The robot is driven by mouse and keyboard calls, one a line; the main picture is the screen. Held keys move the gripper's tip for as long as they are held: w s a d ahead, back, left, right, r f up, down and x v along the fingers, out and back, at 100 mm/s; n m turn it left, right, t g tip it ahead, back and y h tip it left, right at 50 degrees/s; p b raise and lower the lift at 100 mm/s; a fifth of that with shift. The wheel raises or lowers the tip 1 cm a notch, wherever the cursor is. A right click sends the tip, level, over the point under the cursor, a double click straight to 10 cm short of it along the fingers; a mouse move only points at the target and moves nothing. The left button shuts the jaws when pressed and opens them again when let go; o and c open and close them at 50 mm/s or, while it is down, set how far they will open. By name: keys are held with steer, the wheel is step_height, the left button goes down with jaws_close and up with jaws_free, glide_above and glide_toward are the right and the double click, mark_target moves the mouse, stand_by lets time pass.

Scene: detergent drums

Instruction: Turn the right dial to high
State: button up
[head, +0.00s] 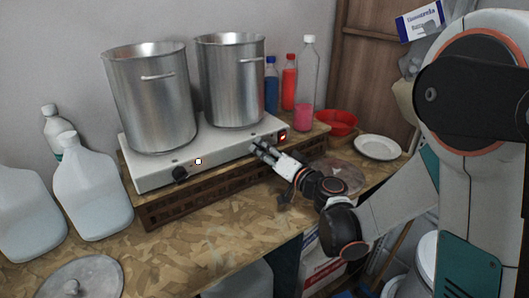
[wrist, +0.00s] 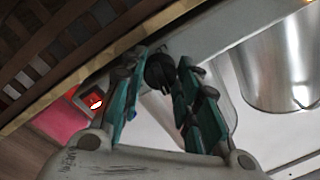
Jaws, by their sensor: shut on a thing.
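The white hot plate (head: 215,155) stands on a slatted wooden riser and carries two steel pots. The right dial (wrist: 158,71) is a dark round knob, seen between my fingertips in the wrist view. My gripper (head: 260,151) is at the right part of the front panel in the head view, its fingers (wrist: 160,78) shut on the right dial. The fingers hide the dial in the head view, and its pointer and markings cannot be read. The left dial (head: 180,175) is a black knob, free of the gripper. A lit red switch (head: 283,136) sits at the panel's right end.
The steel pots (head: 154,100) and (head: 233,85) stand close behind the panel. Bottles (head: 306,90), a red bowl (head: 336,122) and a white plate (head: 377,148) lie to the right. White jugs (head: 92,195) stand at left. The front worktop (head: 215,240) is mostly clear.

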steer(key=m+b, duration=0.2)
steer(key=m, duration=0.4)
steer(key=shift+f+m, duration=0.1)
steer(key=shift+m, duration=0.2)
steer(key=m, duration=0.2)
steer(key=m+b, duration=0.1)
steer(key=m, duration=0.2)
steer(key=shift+t+h, duration=0.3)
steer(key=shift+t, duration=0.1)
steer(key=shift+m, duration=0.3)
steer(key=o, duration=1.1)
steer(key=shift+c, duration=0.2)
steer(key=shift+s, duration=0.1)
steer(key=v, duration=1.1)
steer(key=shift+s+d, duration=0.25)
steer(key=shift+s, duration=0.1)
